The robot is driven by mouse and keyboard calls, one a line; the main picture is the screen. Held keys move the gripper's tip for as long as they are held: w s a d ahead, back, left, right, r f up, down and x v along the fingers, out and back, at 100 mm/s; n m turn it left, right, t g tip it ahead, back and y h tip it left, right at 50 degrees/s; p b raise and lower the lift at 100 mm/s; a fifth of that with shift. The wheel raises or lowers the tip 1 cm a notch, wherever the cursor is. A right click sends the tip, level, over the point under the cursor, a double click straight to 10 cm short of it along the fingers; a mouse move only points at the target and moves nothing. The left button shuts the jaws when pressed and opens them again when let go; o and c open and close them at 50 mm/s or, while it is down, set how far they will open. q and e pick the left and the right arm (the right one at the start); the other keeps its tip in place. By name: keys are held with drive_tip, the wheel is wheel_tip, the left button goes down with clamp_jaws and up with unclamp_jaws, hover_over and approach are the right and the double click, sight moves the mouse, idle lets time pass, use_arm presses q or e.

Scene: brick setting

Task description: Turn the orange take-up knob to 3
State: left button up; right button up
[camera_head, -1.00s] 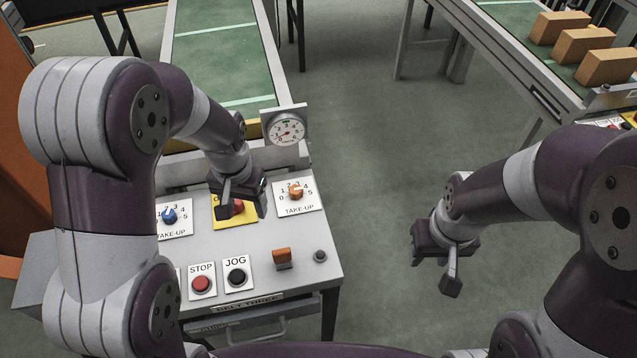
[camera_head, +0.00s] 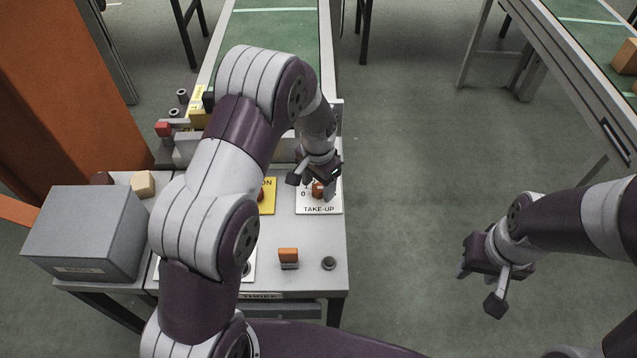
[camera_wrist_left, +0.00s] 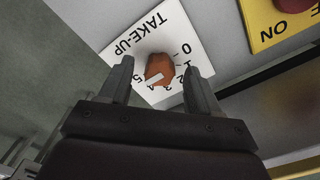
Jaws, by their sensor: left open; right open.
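The orange take-up knob (camera_head: 318,189) sits on a white TAKE-UP plate (camera_head: 333,206) at the right of the grey panel. In the left wrist view the knob (camera_wrist_left: 158,65) shows a white mark on its lower side, toward the higher numbers; I cannot tell exactly which number it meets. My left gripper (camera_head: 311,184) is open over the plate, and in the left wrist view its fingers (camera_wrist_left: 158,76) stand on either side of the knob, with gaps visible. My right gripper (camera_head: 478,289) is open and empty over the floor at the right.
A yellow ON plate (camera_head: 267,196) lies left of the knob, partly behind my left arm. An orange switch (camera_head: 288,255) and a dark button (camera_head: 328,263) sit nearer the front. A grey box (camera_head: 88,230) stands at the left. Open floor lies right of the panel.

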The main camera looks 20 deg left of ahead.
use_arm(q)
drive_tip(key=shift+f, duration=0.3)
drive_tip(key=shift+c, duration=0.6)
drive_tip(key=c, duration=0.9)
drive_tip(key=shift+c, duration=0.2)
